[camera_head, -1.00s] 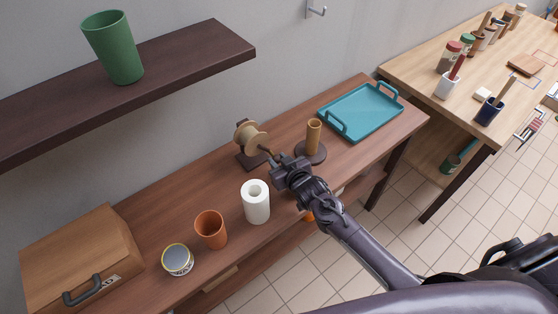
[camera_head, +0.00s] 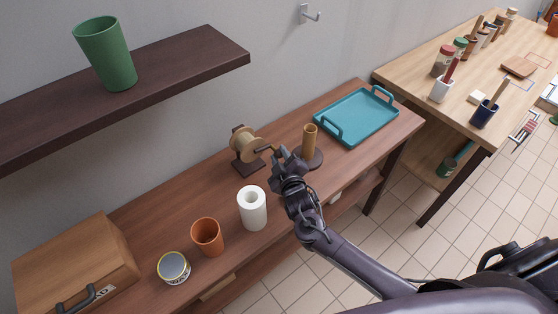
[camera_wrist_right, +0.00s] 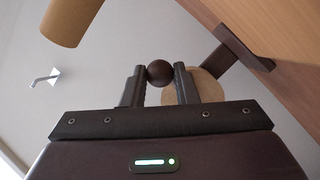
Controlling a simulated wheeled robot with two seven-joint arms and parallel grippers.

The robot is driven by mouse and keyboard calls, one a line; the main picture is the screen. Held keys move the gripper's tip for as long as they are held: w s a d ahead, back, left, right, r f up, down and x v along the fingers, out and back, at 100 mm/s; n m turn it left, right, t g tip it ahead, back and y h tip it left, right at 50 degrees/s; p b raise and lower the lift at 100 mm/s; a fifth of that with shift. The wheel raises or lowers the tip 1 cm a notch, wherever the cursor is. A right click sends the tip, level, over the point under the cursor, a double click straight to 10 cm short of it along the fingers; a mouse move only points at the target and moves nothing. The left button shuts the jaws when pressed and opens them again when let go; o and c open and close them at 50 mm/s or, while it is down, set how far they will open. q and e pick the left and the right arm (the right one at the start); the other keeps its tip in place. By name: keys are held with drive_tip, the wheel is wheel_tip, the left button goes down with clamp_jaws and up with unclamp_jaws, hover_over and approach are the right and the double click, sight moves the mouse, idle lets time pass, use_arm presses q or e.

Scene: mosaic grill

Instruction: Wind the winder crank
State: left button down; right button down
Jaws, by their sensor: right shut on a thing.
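The winder has a tan wooden spool (camera_head: 243,147) on a dark stand (camera_head: 249,167), on the brown table against the wall. Its crank (camera_head: 265,150) reaches right from the spool to my right gripper (camera_head: 279,157). In the right wrist view, my right gripper (camera_wrist_right: 159,80) is shut on the crank's round dark knob (camera_wrist_right: 159,71), with one finger on each side. The spool (camera_wrist_right: 205,86) is partly hidden behind the right finger, and the stand (camera_wrist_right: 239,46) is beyond it. My left gripper is not in view.
A tan upright post on a round base (camera_head: 309,143) stands close to the right of my gripper. A white roll (camera_head: 252,211), an orange cup (camera_head: 207,239) and a tin (camera_head: 173,267) stand in front. A teal tray (camera_head: 357,116) lies further right.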

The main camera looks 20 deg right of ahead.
drive_tip(key=shift+r+n+t, duration=0.6)
drive_tip(key=shift+n, duration=0.6)
drive_tip(key=n, duration=0.1)
drive_tip(key=r+n+t, duration=0.1)
drive_tip(key=n+b, duration=0.1)
drive_tip(key=shift+s+a+r+h, duration=0.1)
drive_tip(key=shift+a+r+h, duration=0.1)
drive_tip(key=shift+r+h, duration=0.1)
drive_tip(key=shift+s+a+r+n+t+y+b, duration=0.1)
drive_tip(key=shift+a+r+n+t+y, duration=0.3)
drive_tip(key=shift+n, duration=0.75)
drive_tip(key=shift+s+a+r+n+t+y+b, duration=0.2)
drive_tip(key=shift+n+t, duration=0.35)
drive_tip(key=shift+n, duration=0.65)
drive_tip(key=shift+a+r+n+t+y+b, duration=0.15)
drive_tip(key=shift+r+n+t+y, duration=0.25)
drive_tip(key=shift+n, duration=0.75)
drive_tip(key=shift+a, duration=0.1)
drive_tip(key=c, duration=1.1)
unclamp_jaws()
drive_tip(key=shift+c, duration=0.2)
